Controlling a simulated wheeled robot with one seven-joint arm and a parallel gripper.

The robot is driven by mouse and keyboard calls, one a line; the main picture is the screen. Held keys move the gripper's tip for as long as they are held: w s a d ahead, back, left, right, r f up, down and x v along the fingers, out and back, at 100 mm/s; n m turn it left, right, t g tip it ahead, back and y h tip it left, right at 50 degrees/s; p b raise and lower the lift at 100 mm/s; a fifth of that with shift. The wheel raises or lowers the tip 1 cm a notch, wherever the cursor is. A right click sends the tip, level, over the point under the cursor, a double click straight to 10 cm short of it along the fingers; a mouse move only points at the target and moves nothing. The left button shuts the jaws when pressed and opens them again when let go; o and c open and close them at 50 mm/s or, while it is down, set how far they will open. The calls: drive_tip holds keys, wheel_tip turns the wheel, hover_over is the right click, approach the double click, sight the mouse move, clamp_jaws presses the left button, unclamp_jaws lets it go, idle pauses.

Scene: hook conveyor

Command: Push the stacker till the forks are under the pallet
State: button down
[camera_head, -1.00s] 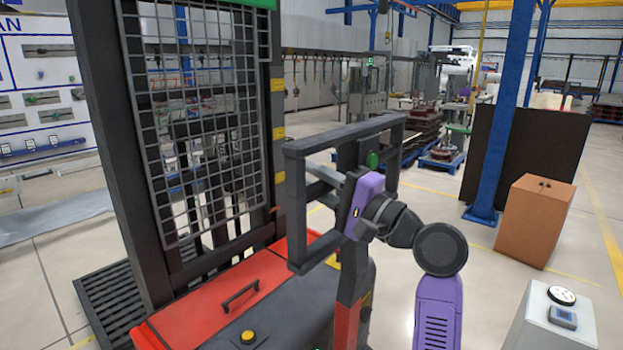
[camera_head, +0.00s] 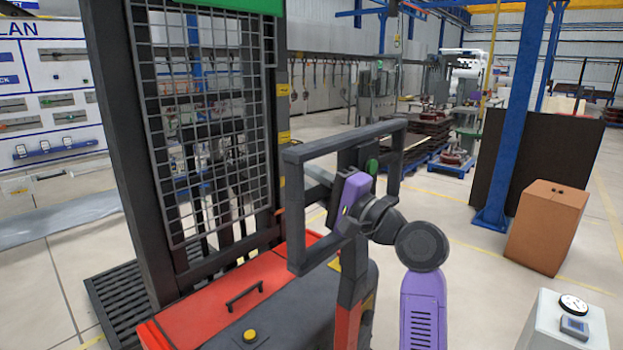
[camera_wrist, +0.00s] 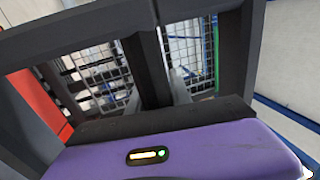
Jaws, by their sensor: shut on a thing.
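The stacker has a red and black body (camera_head: 225,290), a tall black mast (camera_head: 122,150) and a wire mesh guard (camera_head: 205,130). Its dark rectangular handle frame (camera_head: 294,215) rises at the near side. My gripper (camera_head: 346,192), with a purple hand, is shut on the handle's inner bar. In the wrist view, a dark handle bar (camera_wrist: 155,120) lies right against the purple hand, with the mesh beyond. A black slatted pallet (camera_head: 110,290) lies on the floor beyond the mast at lower left, partly covered by the stacker. The forks are hidden, so I cannot tell their position relative to it.
A blue post (camera_head: 513,130), a dark panel (camera_head: 565,150) and a brown box (camera_head: 547,228) stand at right. A grey box with a dial (camera_head: 560,330) is at lower right. A display board (camera_head: 50,100) stands at far left. Pale floor is clear behind the handle.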

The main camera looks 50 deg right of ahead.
sight(324, 198)
drive_tip(key=shift+w+a+f, duration=0.25)
drive_tip(key=shift+w+f, duration=0.05)
drive_tip(key=shift+w, duration=0.4)
drive_tip(key=shift+w+a+f, duration=0.2)
drive_tip(key=shift+w+f, duration=0.1)
drive_tip(key=shift+w, duration=0.35)
drive_tip(key=c, duration=1.2)
unclamp_jaws()
drive_tip(key=shift+o, duration=0.2)
drive_tip(key=shift+s+d+r, duration=0.1)
drive_tip(key=shift+s+r, duration=0.1)
drive_tip(key=b+v, duration=0.1)
drive_tip(key=v, duration=0.6)
drive_tip(key=shift+s, duration=0.3)
